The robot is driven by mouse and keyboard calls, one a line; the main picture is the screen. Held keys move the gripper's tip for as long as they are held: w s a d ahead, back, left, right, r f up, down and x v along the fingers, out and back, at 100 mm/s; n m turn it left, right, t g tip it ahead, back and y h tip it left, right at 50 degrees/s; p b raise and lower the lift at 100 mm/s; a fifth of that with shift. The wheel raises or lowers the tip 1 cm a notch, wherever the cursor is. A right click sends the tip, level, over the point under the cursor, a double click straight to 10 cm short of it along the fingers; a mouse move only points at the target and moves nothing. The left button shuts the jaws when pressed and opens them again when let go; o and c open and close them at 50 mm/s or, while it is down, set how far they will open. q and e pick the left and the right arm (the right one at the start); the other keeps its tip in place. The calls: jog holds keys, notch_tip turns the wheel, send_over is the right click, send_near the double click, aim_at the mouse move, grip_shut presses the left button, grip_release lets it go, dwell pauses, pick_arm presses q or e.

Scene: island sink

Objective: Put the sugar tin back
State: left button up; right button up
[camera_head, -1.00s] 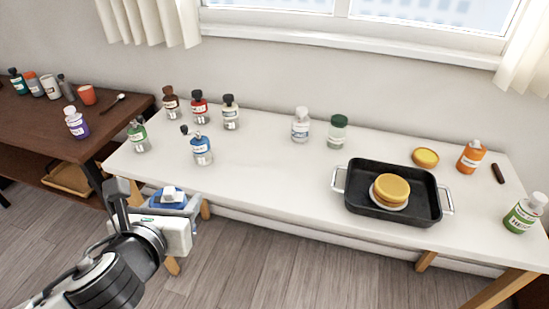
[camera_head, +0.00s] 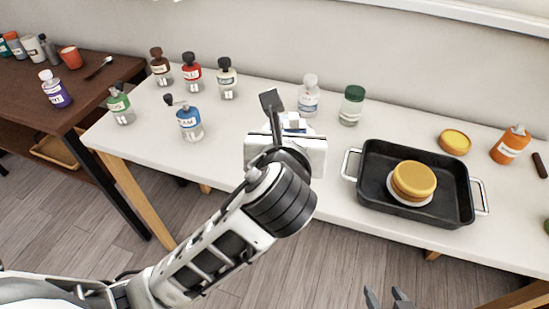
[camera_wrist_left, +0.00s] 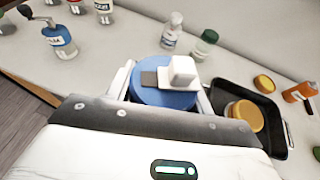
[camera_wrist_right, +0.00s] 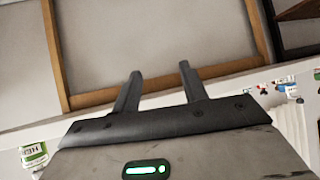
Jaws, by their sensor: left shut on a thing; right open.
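A round blue tin (camera_wrist_left: 163,96), which I take for the sugar tin, has a white block and a flat grey piece on top in the left wrist view. My left gripper (camera_wrist_left: 164,88) is shut on it, one finger on each side. In the head view my left gripper (camera_head: 288,135) is over the white table's front part, left of the black pan, and largely hides the tin; only its pale top (camera_head: 295,121) shows. My right gripper (camera_head: 388,297) is open and empty, low in front of the table. In the right wrist view its fingers (camera_wrist_right: 157,70) are apart.
The white table (camera_head: 255,110) bears several bottles at the left, a clear bottle (camera_head: 308,100) and a green-capped jar (camera_head: 351,107) behind my left gripper. The black pan (camera_head: 372,190) holds a yellow-topped stack. An orange bottle (camera_head: 510,146) stands right. A brown table (camera_head: 90,95) is left.

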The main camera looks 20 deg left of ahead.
pick_arm(q)
jog(key=w+a+f, duration=0.2)
jog(key=w+f, duration=0.1)
jog(key=w, duration=0.1)
jog(key=w+a+f+b, duration=0.1)
jog(key=w+a+f, duration=0.1)
jog(key=w+f, duration=0.1)
jog(key=w+a+f+b, duration=0.1)
jog(key=w+a+f, duration=0.1)
jog(key=w+f, duration=0.1)
jog(key=shift+w, duration=0.85)
jog(key=shift+w+a+f+b, duration=0.15)
jog(key=shift+f+b, duration=0.1)
jog(key=shift+f, duration=0.7)
jog(key=shift+w+d+f+b, duration=0.1)
jog(key=shift+w+f+b, duration=0.1)
jog(key=shift+f, duration=0.75)
jog(key=shift+f, duration=0.1)
jog(key=o, duration=1)
jog(key=shift+o, duration=0.2)
